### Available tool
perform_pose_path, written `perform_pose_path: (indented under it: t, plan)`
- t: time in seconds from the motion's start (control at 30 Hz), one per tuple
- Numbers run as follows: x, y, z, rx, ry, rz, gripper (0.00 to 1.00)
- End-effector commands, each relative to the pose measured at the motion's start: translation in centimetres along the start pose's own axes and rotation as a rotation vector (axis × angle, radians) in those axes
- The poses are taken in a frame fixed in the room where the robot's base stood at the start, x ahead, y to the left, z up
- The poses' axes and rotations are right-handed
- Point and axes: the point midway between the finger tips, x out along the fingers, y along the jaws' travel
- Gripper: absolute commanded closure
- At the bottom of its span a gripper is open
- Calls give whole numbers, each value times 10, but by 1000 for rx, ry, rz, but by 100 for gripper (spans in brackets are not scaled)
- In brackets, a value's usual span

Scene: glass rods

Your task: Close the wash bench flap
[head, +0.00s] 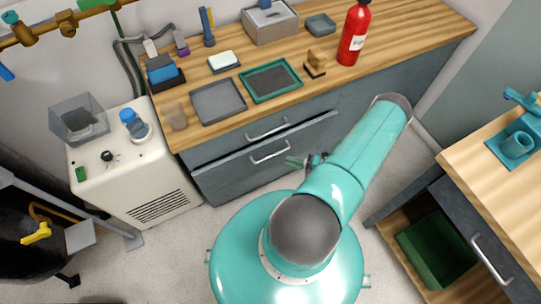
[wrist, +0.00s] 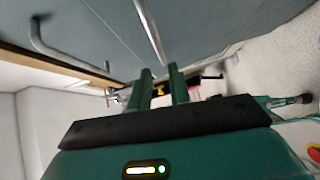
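A grey bench front with two bar handles faces me in the head view. Its lower panel (head: 235,176) stands out from the front above it and has a handle (head: 270,151). At the right, a bench with a teal tap (head: 520,97) has a dark front panel (head: 462,228) with a handle and an open space below. I cannot tell for sure which is the wash bench. My gripper (head: 305,161) is close to the right part of the lower grey panel. In the wrist view its fingers (wrist: 161,88) are apart and empty, below a bar handle (wrist: 149,30).
A green bin (head: 432,248) sits in the open space at the right. A white machine (head: 135,165) stands at the left. The wooden top (head: 400,40) carries trays, a red extinguisher (head: 354,35) and other items. Pale floor is free around my base.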

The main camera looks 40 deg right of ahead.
Motion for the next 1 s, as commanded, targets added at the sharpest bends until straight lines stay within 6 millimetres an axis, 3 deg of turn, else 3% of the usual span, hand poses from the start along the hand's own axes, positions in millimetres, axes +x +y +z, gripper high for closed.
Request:
perform_pose_path:
  t: [0.2, 0.43, 0.6, 0.87, 0.97, 1.0]
  plan:
    - [46, 0, -1, 1, 4, 2, 80]
    - [83, 0, 1, -1, 5, 0, 80]
    - [94, 0, 3, -2, 3, -1, 80]
    - [95, 0, 3, -2, 3, -1, 80]
    - [94, 0, 3, -2, 3, -1, 100]
    - [94, 0, 3, -2, 3, -1, 100]
